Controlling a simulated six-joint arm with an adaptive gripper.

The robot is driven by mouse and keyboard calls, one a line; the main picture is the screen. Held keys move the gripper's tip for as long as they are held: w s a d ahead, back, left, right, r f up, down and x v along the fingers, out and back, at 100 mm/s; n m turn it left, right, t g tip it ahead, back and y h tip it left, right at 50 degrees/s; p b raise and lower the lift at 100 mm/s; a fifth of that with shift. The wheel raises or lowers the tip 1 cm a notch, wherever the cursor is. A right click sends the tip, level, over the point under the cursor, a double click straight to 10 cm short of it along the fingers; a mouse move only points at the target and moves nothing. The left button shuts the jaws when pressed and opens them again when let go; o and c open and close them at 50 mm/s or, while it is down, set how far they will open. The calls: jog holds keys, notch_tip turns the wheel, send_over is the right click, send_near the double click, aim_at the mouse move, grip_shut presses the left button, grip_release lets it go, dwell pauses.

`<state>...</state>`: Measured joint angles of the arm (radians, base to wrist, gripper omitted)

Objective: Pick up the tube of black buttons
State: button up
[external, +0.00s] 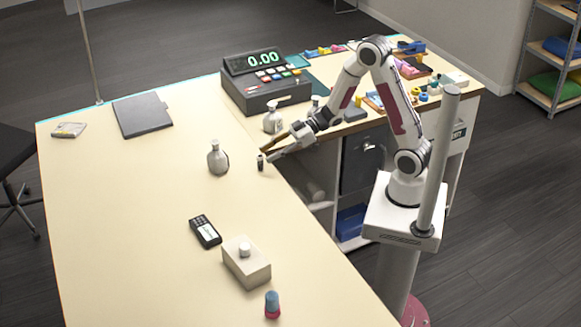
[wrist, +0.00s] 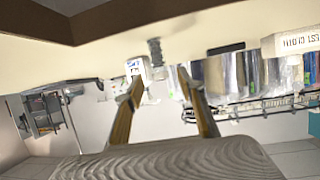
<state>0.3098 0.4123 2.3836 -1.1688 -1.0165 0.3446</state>
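The tube of black buttons appears to be the small dark upright cylinder (external: 261,163) on the cream counter in the external view. In the wrist view, which looks upside down, a grey ribbed cylinder (wrist: 155,52) that seems to be the same tube stands beyond the fingertips, roughly between them in the picture. My gripper (external: 267,152) is low over the counter, its fingertips just right of the tube. In the wrist view my gripper (wrist: 158,88) has its two fingers spread apart with nothing held between them. I cannot tell the exact gap to the tube.
A grey bottle (external: 218,160) stands left of the tube, and a pump bottle (external: 272,121) stands behind it. A cash register (external: 262,92) is at the back. A card reader (external: 205,231) and a pale box (external: 246,268) lie nearer. The counter's left middle is clear.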

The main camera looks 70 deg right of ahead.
aim_at(260, 155)
jog(key=shift+x, duration=2.15)
grip_shut()
